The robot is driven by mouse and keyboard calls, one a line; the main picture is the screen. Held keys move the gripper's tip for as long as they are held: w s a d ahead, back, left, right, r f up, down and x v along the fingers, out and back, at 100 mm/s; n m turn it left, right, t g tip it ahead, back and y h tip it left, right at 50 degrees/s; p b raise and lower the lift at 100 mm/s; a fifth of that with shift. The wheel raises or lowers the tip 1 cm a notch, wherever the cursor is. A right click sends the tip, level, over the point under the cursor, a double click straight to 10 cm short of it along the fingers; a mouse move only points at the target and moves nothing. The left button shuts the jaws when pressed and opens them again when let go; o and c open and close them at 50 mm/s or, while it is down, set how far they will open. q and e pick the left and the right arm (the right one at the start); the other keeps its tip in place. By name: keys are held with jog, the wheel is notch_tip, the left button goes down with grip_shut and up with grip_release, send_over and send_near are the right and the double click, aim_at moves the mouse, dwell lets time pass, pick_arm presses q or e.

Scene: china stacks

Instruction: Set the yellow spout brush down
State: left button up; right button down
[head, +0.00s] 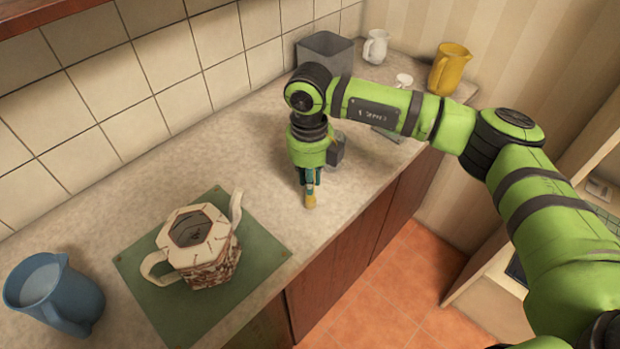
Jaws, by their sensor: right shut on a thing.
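The yellow spout brush (310,200) is held in my right gripper (310,182), which points down over the counter near its front edge. Only a short yellow part shows below the fingers; the rest is hidden by the gripper. I cannot tell whether the brush's lower end touches the counter or hangs just above it. My left gripper is not in the view.
A patterned hexagonal two-handled pot (197,243) stands on a green mat (145,265). A blue jug (55,295) is at left. A grey bin (325,53), white jug (376,47) and yellow jug (450,70) stand at the back. The counter between mat and gripper is clear.

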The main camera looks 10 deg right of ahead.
jog(key=shift+f+p, duration=0.35)
jog(key=shift+f, duration=0.85)
jog(key=c, duration=1.6)
grip_release()
jog(key=shift+f+b, duration=0.1)
jog(key=shift+b, duration=0.2)
jog(key=o, duration=0.4)
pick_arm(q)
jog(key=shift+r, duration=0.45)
pick_arm(e)
jog(key=shift+o, duration=0.2)
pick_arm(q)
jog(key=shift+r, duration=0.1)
pick_arm(e)
jog(key=shift+r, duration=0.2)
jog(key=shift+r, duration=0.15)
notch_tip(320, 180, up, 10)
jog(key=b, duration=0.4)
jog(key=shift+r, duration=0.25)
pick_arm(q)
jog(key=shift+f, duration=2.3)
pick_arm(e)
jog(key=shift+r, duration=0.65)
